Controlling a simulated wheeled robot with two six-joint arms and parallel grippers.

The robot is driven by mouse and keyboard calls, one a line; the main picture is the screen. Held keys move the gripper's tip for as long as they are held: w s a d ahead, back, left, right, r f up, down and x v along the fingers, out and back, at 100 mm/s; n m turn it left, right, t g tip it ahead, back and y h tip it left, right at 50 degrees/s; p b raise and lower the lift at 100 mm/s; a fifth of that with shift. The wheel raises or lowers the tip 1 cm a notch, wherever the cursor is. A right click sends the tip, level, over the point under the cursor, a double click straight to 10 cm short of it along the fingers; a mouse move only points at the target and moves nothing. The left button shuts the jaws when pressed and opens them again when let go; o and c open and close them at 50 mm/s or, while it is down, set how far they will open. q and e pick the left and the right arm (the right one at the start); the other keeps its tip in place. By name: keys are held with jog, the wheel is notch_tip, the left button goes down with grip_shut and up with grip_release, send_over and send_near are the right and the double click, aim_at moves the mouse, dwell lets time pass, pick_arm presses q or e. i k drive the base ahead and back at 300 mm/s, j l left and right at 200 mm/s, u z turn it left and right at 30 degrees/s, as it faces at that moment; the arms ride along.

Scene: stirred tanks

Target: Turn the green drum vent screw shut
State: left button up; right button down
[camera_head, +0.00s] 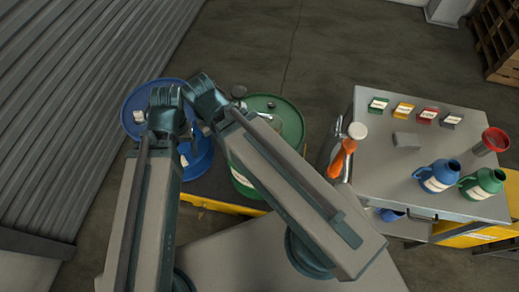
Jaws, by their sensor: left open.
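The green drum (290,122) stands behind my right arm, which covers much of its lid. I cannot tell which fitting is the vent screw. My left gripper (190,133) shows only in small part between the two arms, over the blue drum's right side and left of the green drum. It is open, and I see nothing in it. My right arm reaches up and left across the green drum; its gripper is hidden.
A blue drum (134,103) stands left of the green one, on a dark, yellow-edged pallet. A corrugated wall is at left.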

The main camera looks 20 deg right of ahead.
aim_at(271, 105)
jog(key=l+z, duration=0.15)
jog(key=z, duration=0.25)
jog(key=i+l+z, duration=0.1)
jog(key=z, duration=0.3)
